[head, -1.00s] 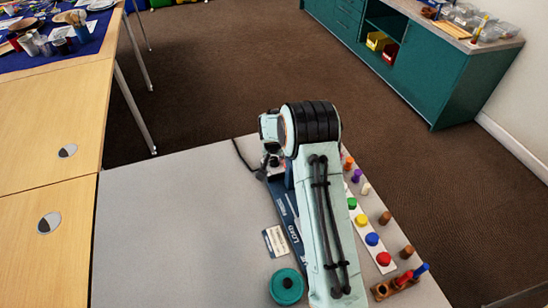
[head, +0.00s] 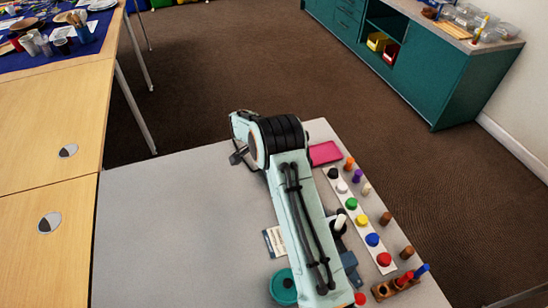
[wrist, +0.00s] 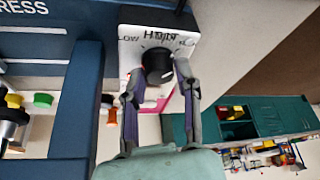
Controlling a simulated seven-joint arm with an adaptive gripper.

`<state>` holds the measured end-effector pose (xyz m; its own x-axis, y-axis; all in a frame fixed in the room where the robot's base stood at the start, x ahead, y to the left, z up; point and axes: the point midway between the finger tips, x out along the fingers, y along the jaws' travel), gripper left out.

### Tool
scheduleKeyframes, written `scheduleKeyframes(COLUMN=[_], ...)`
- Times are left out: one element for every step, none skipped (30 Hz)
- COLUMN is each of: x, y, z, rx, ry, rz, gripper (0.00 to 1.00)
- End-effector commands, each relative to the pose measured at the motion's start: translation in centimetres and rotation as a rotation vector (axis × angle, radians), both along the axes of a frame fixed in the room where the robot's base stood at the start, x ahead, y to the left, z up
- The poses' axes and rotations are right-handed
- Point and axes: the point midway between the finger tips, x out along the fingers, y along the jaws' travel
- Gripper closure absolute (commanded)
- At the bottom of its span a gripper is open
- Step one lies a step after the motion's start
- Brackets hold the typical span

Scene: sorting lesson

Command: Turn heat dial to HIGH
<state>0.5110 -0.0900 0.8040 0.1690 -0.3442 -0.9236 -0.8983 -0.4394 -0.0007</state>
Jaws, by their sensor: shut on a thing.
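The heat dial is a black round knob (wrist: 157,65) on a white panel (wrist: 128,62) with LOW at its left and partly overlapping dark lettering above it. My gripper (wrist: 158,78) has one finger on each side of the knob and is shut on it. I cannot make out clearly which mark the knob points to.
A dark blue press body (wrist: 80,20) lies left of the dial. The grey table is clear at left.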

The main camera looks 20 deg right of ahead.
Motion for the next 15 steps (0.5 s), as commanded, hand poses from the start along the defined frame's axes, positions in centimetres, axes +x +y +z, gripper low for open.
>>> scheduleKeyframes(x=[0.01,0.03,0.03,0.01,0.02,0.05,0.04,0.02,0.0,0.0,0.0,0.01,0.02,0.02,0.03], y=[0.05,0.04,0.01,0.02,0.02,0.02,0.02,0.02,0.02,0.02,0.02,0.02,0.02,0.02,0.01], z=[-0.2,-0.18,-0.16,-0.17,-0.17,-0.16,-0.17,-0.18,-0.19,-0.2,-0.2,-0.19,-0.19,-0.19,-0.18], rx=[0.0,0.001,0.0,0.001,0.001,0.001,0.001,0.0,0.001,0.0,0.0,0.0,0.001,0.001,0.001], ry=[0.001,0.0,0.001,0.001,0.001,0.0,0.0,0.002,0.002,0.002,0.002,0.002,0.001,0.001,0.001], rz=[-0.021,-0.037,-0.056,-0.069,-0.079,-0.093,-0.102,-0.109,-0.119,-0.124,-0.129,-0.135,-0.137,-0.139,-0.141], gripper=[1.0,1.0,1.0,1.0,1.0,1.0,1.0,1.0,1.0,1.0,1.0,1.0,1.0,1.0,1.0])
